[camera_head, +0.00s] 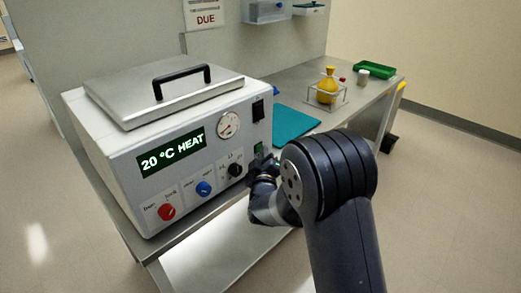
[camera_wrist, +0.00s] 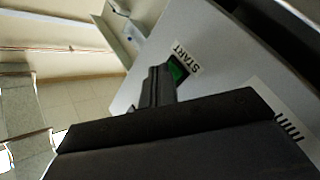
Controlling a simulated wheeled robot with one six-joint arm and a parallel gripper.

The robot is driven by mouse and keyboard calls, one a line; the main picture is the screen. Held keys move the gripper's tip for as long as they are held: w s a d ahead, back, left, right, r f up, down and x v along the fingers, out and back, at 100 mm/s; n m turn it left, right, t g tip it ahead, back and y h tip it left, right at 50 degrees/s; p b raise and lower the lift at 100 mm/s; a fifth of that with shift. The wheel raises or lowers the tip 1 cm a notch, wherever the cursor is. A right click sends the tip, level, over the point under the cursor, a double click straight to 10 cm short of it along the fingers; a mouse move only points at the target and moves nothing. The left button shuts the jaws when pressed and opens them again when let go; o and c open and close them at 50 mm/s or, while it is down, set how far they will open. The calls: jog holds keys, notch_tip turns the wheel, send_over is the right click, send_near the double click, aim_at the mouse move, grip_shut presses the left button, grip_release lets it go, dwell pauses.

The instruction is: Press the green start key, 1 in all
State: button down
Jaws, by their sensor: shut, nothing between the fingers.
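The green start key (camera_wrist: 177,70) shows in the wrist view beside the word START on the grey front panel. In the head view the green key (camera_head: 258,148) is a small patch at the right of the front of the heating bath (camera_head: 190,190). My gripper (camera_wrist: 160,75) is shut and empty. Its tips are right at the key and cover part of it in the wrist view; I cannot tell whether they touch it. In the head view my gripper (camera_head: 266,168) is just below the key, partly hidden by my arm.
A teal mat (camera_head: 295,124), a yellow flask (camera_head: 327,90) and a green tray (camera_head: 375,70) are on the bench behind.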

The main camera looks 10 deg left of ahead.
jog(key=shift+s+d+b, duration=0.45)
jog(key=shift+s+d, duration=0.1)
jog(key=shift+d, duration=0.15)
jog(key=s+d+b, duration=0.1)
jog(key=d, duration=0.1)
jog(key=s+d+b, duration=0.1)
jog(key=s+d, duration=0.1)
dwell(0.6)
dwell(0.5)
jog(key=p, duration=0.1)
jog(key=w+a+p, duration=0.1)
jog(key=p, duration=0.1)
jog(key=shift+a+r, duration=0.2)
jog(key=shift+r, duration=0.05)
jog(key=shift+p, duration=0.6)
